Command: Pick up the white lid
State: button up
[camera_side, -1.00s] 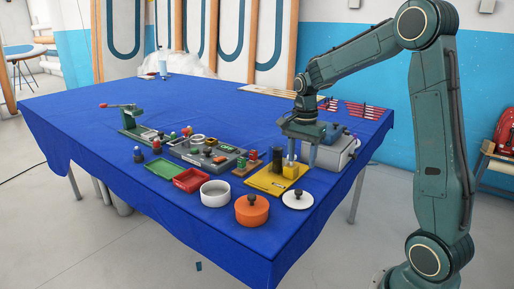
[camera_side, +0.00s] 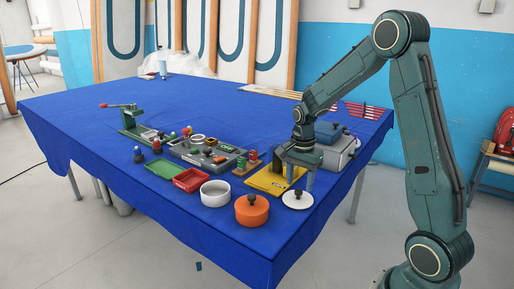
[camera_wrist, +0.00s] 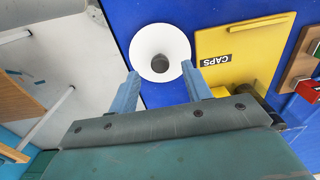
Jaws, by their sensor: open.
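The white lid (camera_side: 297,200) lies flat on the blue table near its front right corner, with a dark knob on top. In the wrist view the round lid (camera_wrist: 160,32) shows with its dark knob (camera_wrist: 160,63) at its near side. My gripper (camera_side: 300,182) is open and empty, above and just behind the lid in the side view. In the wrist view its two blue fingers (camera_wrist: 160,78) stand apart, on either side of the knob in the picture. The exact height above the lid is hard to tell.
An orange lidded pot (camera_side: 251,211) and a white pot (camera_side: 215,193) stand left of the lid. A yellow tray marked CAPS (camera_wrist: 240,50) lies close by. A grey box (camera_side: 335,152) stands behind my gripper. The table's front edge is near.

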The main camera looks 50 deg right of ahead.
aim_at(298, 196)
jog(key=shift+f, duration=1.3)
grip_shut()
